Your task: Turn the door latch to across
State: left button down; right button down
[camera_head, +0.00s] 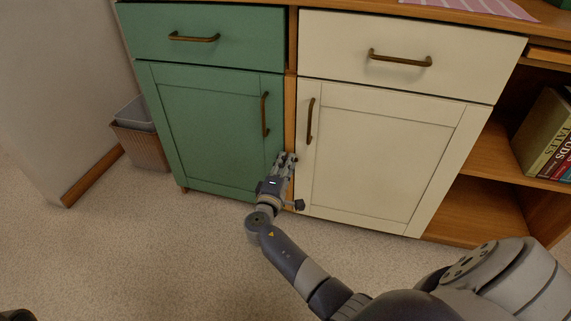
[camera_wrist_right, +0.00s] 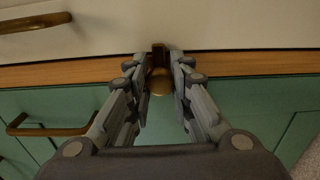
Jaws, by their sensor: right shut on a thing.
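My right gripper (camera_head: 287,158) is at the wooden strip between the green door (camera_head: 215,130) and the cream door (camera_head: 385,155). In the right wrist view, the gripper (camera_wrist_right: 160,75) is closed around the small brass door latch (camera_wrist_right: 160,83), one finger on each side. The latch shows a rounded brass part and a darker upright part over the strip. The fingers hide its sides, so its exact angle is hard to tell. In the head view the gripper covers the latch. Both doors look closed. My left gripper does not show.
The green door has a brass handle (camera_head: 265,114), and so does the cream door (camera_head: 310,120). Drawers sit above both. A waste bin (camera_head: 140,140) stands at the left by the wall. Open shelves with books (camera_head: 548,135) are at the right. The carpet in front is clear.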

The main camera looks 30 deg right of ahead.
jog(key=shift+w+r, duration=0.1)
jog(key=c, duration=1.4)
grip_release()
jog(key=shift+a, duration=0.1)
jog(key=v, duration=1.2)
